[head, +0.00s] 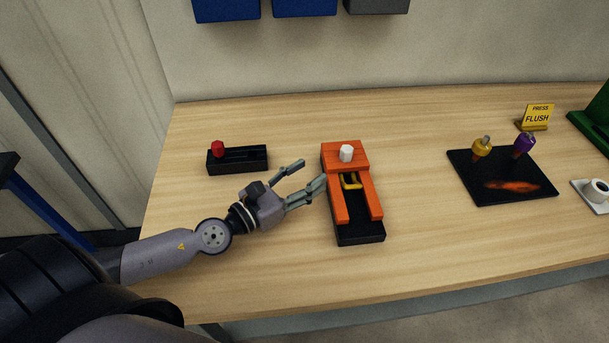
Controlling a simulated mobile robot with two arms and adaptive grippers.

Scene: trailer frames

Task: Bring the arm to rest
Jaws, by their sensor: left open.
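My left arm comes in from the lower left over the wooden table. My left gripper (312,174) is open, with nothing between its fingers. Its fingertips are just left of an orange and black fixture (346,150), close to its side; I cannot tell whether they touch. The fixture has a white knob on top and a yellow piece (351,181) between its two orange arms. My right gripper does not show.
A black box with a red knob (238,159) lies behind the gripper. Bins hang above. The table (420,130) is bare between the fixture and mat.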

